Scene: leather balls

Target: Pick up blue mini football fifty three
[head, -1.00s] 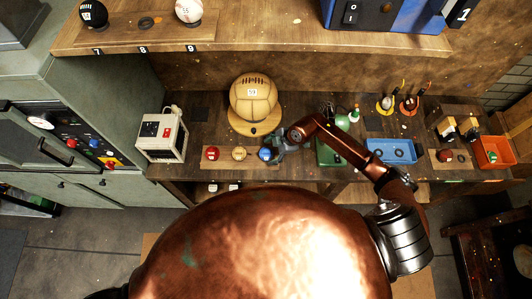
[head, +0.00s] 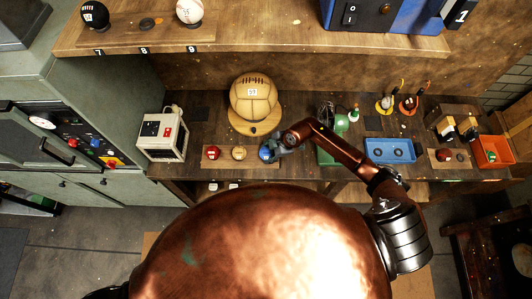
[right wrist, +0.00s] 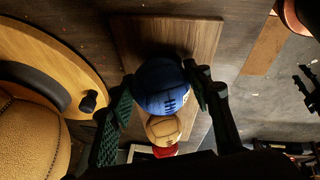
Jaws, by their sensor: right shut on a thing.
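The blue mini football (head: 264,155) sits at the right end of a small wooden board (head: 222,161) on the bench. My right gripper (head: 271,152) reaches it from the right and is shut on it. In the right wrist view the blue ball (right wrist: 162,86) with its dark lacing lies between the two fingers. The right finger touches it; contact on the left side is hard to see. I cannot tell whether it is clear of the board. My left gripper is not in view.
A tan mini ball (head: 239,153) and a red one (head: 213,153) share the board. A large tan ball (head: 253,98) stands on a round wooden base behind. A white box device (head: 162,135) is left, a green device (head: 328,154) and blue tray (head: 390,150) right.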

